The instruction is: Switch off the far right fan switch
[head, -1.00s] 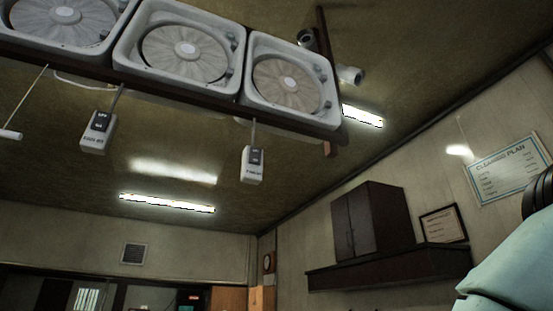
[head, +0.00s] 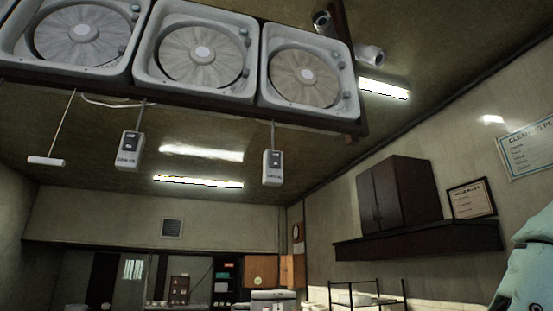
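The far right fan switch (head: 272,168) is a small white box with a dark rocker panel, hanging on a thin stem below the rightmost fan (head: 304,76). Its rocker position is too small to tell. A similar switch box (head: 130,150) hangs to its left below the fan row. My gripper is not in view; only a pale teal part of my arm shows at the right edge, well away from the switch.
Several fans sit in a dark overhead frame (head: 200,98). A pull cord with a white handle (head: 46,161) hangs at the left. A dark cabinet (head: 400,193) stands on a wall shelf (head: 420,242) at right. The air around the right switch looks clear.

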